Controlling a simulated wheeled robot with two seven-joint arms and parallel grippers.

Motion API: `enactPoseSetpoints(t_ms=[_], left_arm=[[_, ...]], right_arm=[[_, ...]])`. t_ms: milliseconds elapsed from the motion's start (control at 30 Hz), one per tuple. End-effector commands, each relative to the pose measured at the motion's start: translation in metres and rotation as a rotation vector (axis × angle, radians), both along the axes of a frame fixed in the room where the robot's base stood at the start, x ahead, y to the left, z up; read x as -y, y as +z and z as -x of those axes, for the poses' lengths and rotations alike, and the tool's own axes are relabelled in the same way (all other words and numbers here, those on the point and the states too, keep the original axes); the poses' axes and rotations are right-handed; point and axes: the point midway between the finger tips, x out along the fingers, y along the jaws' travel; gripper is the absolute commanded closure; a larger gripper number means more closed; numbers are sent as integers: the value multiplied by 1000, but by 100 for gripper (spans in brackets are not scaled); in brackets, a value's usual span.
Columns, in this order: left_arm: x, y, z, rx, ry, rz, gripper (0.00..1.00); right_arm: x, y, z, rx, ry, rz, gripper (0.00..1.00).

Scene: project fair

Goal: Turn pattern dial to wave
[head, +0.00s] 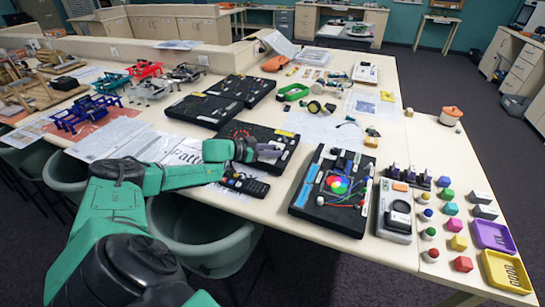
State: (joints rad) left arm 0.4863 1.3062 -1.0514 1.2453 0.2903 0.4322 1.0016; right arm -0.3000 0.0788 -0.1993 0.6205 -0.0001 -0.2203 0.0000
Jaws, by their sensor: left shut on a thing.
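My left arm comes in from the lower left. My left gripper (270,151) is over the front part of a black board (288,137) with a ring of red marks (240,130). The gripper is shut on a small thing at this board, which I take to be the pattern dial. The gripper covers the dial, so its pointer and the wave mark cannot be read. My right gripper is not in view.
A black board with a colour wheel (337,184) is to the right. Other black cases (205,108) lie behind. Coloured blocks and a yellow tray (507,271) are at far right. Green chairs (205,225) stand at the front edge.

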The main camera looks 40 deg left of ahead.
Motion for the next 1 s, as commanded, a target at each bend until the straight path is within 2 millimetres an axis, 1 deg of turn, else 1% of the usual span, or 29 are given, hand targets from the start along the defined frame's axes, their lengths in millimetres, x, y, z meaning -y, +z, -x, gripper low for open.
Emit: enactPoseSetpoints(t_ms=[300,800,833,867,900,1000], left_arm=[[-1,1,-1,1,-87,1,100],[0,1,-1,0,-105,2,100],[0,1,-1,0,-105,2,55],[0,1,-1,0,-105,2,44],[0,1,-1,0,-105,2,33],[0,0,-1,1,-105,1,33]], right_arm=[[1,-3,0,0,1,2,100],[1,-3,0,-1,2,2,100],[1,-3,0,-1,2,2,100],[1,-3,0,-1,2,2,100],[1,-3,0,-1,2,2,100],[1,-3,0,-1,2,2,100]])
